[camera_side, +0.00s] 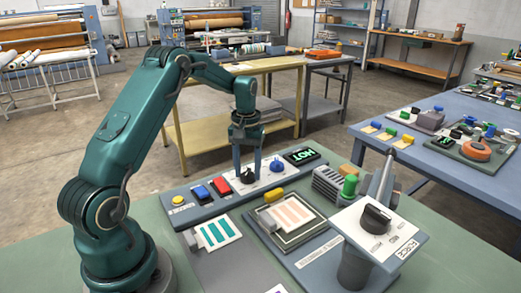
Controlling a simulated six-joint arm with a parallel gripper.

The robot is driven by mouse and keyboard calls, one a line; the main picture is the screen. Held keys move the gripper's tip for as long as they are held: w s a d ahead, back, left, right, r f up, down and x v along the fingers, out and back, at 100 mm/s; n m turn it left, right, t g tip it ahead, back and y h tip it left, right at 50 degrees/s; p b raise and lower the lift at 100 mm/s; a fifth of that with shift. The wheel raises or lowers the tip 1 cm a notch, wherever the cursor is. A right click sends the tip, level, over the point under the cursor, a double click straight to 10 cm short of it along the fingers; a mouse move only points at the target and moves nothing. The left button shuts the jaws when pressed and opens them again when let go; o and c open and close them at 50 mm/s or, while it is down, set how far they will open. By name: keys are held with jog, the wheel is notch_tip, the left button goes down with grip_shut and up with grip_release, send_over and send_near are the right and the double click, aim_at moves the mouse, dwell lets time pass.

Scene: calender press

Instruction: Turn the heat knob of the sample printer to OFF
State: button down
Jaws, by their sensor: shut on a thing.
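A long grey control panel (215,207) lies on the green table. A dark knob (247,178) stands on the white plate of this panel, and I take it as the heat knob. My gripper (247,170) points down from above with one finger on each side of this knob and is shut on it. The knob's pointer and its markings are too small and too covered to read. A display (301,156) to the right shows green letters that read HOT.
A blue knob (277,166) sits close to the right of my gripper. Red (221,186), blue (201,192) and yellow (178,200) buttons lie to the left. A sample press bed (292,214) and a raised FORCE dial (376,219) stand in front and to the right.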

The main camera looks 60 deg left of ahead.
aim_at(248, 171)
jog(key=n, duration=0.4)
jog(key=shift+n, duration=2.5)
jog(key=shift+c, duration=1.5)
grip_release()
jog(key=shift+r, duration=2.65)
